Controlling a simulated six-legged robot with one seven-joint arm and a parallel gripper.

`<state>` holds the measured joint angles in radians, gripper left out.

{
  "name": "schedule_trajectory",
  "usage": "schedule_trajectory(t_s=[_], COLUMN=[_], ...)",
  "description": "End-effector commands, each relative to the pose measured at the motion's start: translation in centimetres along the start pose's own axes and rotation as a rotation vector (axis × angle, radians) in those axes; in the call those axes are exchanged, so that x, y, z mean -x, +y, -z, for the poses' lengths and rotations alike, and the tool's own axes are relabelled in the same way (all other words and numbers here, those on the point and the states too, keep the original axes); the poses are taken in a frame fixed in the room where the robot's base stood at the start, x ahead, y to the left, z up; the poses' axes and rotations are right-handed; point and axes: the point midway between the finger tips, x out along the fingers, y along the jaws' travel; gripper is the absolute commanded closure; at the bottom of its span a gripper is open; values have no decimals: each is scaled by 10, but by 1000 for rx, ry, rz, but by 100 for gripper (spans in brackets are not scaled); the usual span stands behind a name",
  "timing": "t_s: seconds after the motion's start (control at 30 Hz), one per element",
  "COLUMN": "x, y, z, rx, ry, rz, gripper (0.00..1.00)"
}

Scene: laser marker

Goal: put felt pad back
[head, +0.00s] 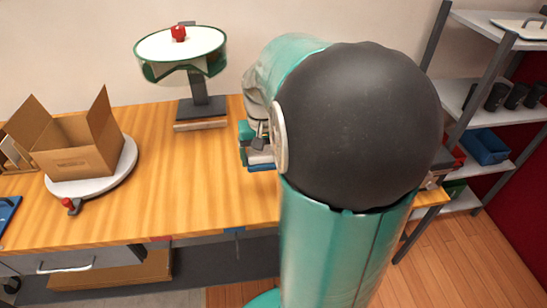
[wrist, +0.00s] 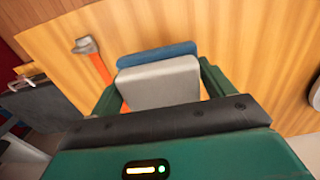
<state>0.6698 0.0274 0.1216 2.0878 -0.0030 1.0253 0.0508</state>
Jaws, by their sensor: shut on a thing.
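The felt pad, a pale grey block with a blue layer along its far side, is between my gripper's green fingers in the wrist view (wrist: 158,82). My gripper (wrist: 160,88) is shut on it, one finger at each side. In the head view my gripper (head: 257,150) is over the right part of the wooden table (head: 190,205), largely hidden behind my arm. The pad's blue edge (head: 262,168) shows just below it. The gap between pad and table is hard to judge.
An open cardboard box (head: 75,150) stands on a round white turntable (head: 125,170) at the left. A stand with a round white top (head: 160,45) and red knob is at the back. A tool with an orange handle (wrist: 98,68) lies on the table. Shelves (head: 480,110) stand right.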

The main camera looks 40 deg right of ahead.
Motion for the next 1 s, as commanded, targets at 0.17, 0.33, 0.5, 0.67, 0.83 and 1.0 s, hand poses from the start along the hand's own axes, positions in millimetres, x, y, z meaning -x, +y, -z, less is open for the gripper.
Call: schedule_trajectory(t_s=[0.17, 0.33, 0.5, 0.67, 0.83, 1.0], x=[-18, -34, -64, -83, -94, -118], y=[7, 16, 24, 29, 33, 33], z=[36, 71, 97, 114, 122, 122], rx=[-1, -1, -2, -2, -3, -4], ry=[-3, -3, -5, -2, -1, -4], rz=[2, 1, 1, 1, 0, 1], gripper=[44, 44, 44, 44, 44, 44])
